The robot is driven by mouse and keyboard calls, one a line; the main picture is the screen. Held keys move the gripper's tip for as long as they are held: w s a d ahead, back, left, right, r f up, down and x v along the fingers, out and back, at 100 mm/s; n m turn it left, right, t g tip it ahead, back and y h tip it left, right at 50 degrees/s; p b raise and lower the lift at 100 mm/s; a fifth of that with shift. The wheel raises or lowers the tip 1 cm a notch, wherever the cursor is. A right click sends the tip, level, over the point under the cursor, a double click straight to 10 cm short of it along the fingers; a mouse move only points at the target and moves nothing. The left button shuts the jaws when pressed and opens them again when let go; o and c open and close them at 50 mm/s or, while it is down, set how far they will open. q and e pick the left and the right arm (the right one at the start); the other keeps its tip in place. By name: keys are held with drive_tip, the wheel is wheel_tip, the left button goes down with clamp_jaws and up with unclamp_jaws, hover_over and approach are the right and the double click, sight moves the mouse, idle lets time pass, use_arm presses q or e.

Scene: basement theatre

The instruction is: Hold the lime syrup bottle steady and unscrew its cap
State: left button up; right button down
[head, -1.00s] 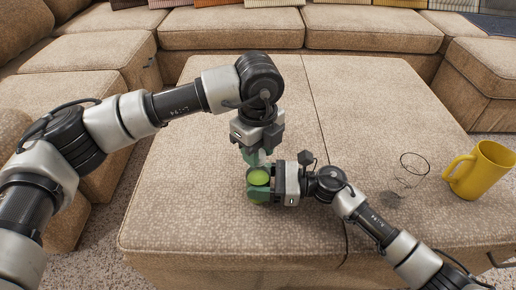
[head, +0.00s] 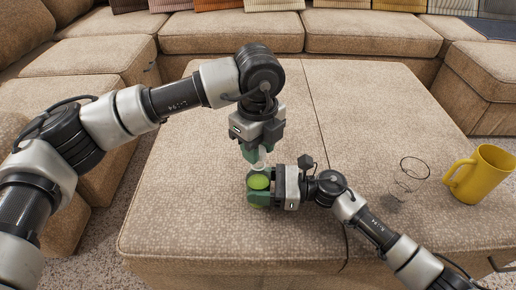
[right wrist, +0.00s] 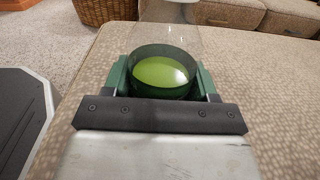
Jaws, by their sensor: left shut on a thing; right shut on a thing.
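The lime syrup bottle (head: 259,181) is clear, with bright green syrup in its lower part; it stands on the ottoman and also shows in the right wrist view (right wrist: 163,75). My right gripper (head: 258,187) is shut around its lower body from the right; its green fingers sit on both sides in the right wrist view (right wrist: 163,82). My left gripper (head: 258,156) points down from above, shut at the bottle's top. The cap is mostly hidden between its fingers; a pale piece shows just below them. I cannot tell how loose the cap is.
The beige ottoman (head: 190,200) is wide and mostly clear. A wicker basket (right wrist: 102,9) shows in the right wrist view.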

idle(0.3)
use_arm(q)
drive_tip(key=shift+r, duration=2.05)
use_arm(e)
drive_tip(key=shift+c, duration=1.2)
unclamp_jaws()
drive_tip(key=shift+d, duration=0.1)
